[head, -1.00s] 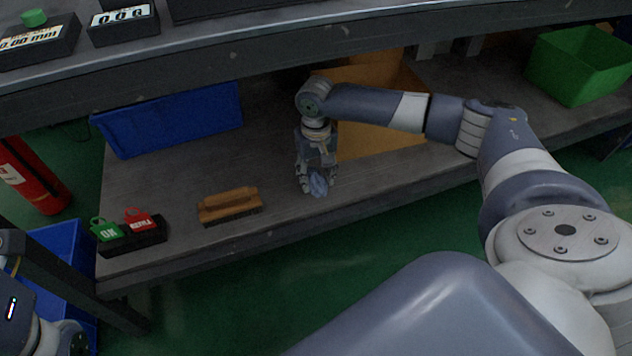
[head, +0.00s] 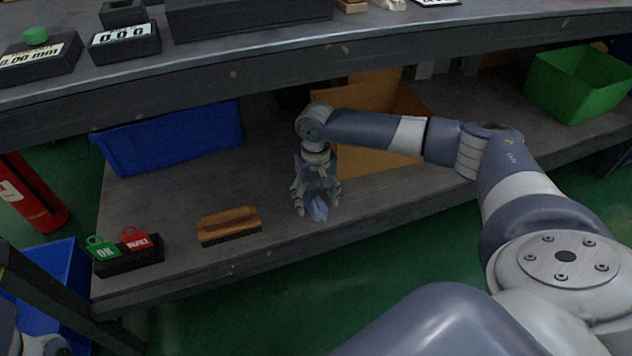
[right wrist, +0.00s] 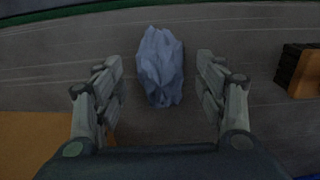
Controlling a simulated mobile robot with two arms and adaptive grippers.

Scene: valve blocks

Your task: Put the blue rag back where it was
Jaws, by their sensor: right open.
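The blue rag (head: 318,208) is a crumpled grey-blue cloth on the lower shelf (head: 385,195), near its front edge. My right gripper (head: 317,207) points down over it, fingers spread on either side. In the right wrist view the rag (right wrist: 160,66) stands between the two open fingers of my right gripper (right wrist: 163,80), with a gap on both sides, so it is not gripped. My left gripper does not show; only a bit of my left arm is at the lower left corner of the head view.
A wooden brush (head: 229,226) lies left of the rag; its end shows in the wrist view. Green and red tags on a black holder (head: 130,258) stand further left. A blue bin (head: 170,138), an orange-brown panel (head: 375,135) and a green bin (head: 580,82) are behind. The upper tabletop overhangs the shelf.

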